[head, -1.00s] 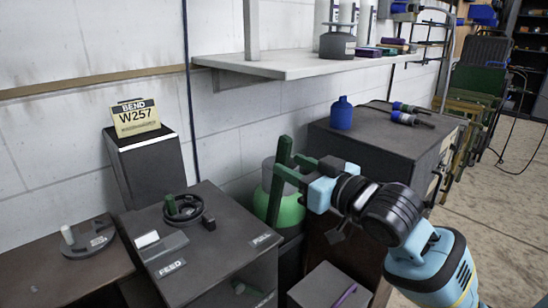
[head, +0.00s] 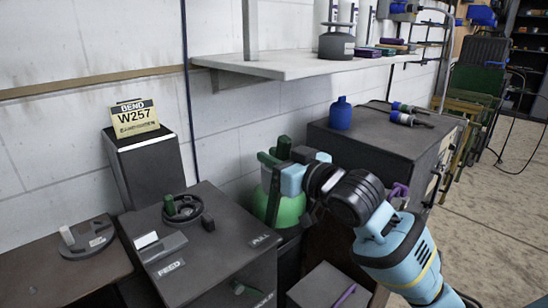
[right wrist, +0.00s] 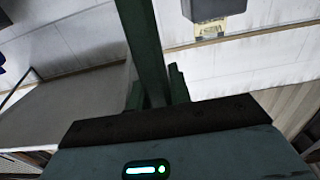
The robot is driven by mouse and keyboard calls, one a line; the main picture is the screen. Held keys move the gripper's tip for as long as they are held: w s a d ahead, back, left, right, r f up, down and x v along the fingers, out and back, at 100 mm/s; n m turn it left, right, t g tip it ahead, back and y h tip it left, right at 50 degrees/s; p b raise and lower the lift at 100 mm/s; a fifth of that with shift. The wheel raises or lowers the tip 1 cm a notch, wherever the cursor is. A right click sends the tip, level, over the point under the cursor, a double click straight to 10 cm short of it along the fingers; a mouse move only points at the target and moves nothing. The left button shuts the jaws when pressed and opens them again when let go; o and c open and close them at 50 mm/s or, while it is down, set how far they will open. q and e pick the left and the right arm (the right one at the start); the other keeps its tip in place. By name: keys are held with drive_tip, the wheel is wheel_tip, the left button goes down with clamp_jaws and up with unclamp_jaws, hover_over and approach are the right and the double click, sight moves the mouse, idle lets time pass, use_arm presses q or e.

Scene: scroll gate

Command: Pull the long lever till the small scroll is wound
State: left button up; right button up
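The long lever (head: 275,195) is a dark green upright bar at the right side of the dark cabinet (head: 215,250), near its PULL label. My right gripper (head: 279,160) is at the lever's upper part. In the right wrist view the lever (right wrist: 151,45) rises between the two short fingers (right wrist: 158,95), which sit close against both sides, with no clear gap. I cannot pick out the small scroll for certain. My left gripper is out of view.
A dark stand with a "BEND W257" sign (head: 136,118) is behind the cabinet. A bright green rounded container (head: 291,208) is behind the lever. A dark cabinet with a blue bottle (head: 341,113) stands right. A shelf (head: 290,64) hangs above. Open floor lies right.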

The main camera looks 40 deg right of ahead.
clamp_jaws()
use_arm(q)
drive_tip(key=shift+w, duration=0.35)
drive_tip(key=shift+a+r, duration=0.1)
